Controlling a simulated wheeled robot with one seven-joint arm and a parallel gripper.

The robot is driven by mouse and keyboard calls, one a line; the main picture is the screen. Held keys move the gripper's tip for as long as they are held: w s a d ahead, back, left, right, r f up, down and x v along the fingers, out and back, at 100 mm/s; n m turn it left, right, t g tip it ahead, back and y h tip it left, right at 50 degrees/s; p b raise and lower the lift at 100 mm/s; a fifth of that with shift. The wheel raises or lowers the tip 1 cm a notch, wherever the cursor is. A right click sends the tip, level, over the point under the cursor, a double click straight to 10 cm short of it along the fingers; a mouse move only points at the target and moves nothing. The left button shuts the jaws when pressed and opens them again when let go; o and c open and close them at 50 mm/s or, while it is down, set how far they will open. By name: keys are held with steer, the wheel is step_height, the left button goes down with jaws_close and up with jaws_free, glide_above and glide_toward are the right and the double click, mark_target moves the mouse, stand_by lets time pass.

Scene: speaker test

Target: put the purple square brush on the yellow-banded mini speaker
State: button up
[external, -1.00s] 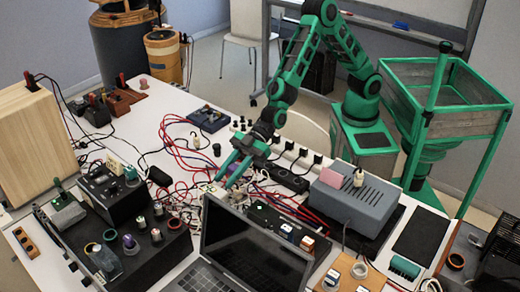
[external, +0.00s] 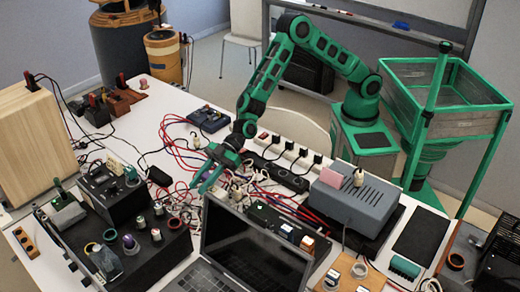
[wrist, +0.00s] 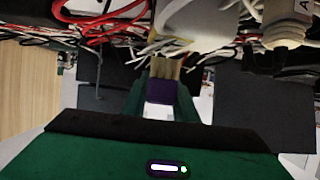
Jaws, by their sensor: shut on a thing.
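My gripper (external: 203,187) is over the cable clutter in the middle of the table, behind the laptop. In the wrist view my gripper (wrist: 165,95) is shut on the purple square brush (wrist: 172,92), which has a purple body and tan bristles (wrist: 167,68). The brush is too small to make out in the external view. Several small cylinders stand on the black box at the left, among them one with a purple top (external: 130,243) and one with a pale top (external: 156,235). I cannot tell which, if any, is the yellow-banded mini speaker.
The open laptop (external: 255,250) stands in front of my gripper. A black box (external: 150,262) with rings and cylinders is to the left. A grey box (external: 355,205) with a pink block (external: 331,176) is to the right. Red and white cables (external: 180,140) crowd the table.

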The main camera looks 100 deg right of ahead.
step_height(320, 180, down, 2)
steer(key=o, duration=1.1)
steer(key=shift+c, duration=0.2)
steer(key=shift+r, duration=0.1)
steer(key=v, duration=1.2)
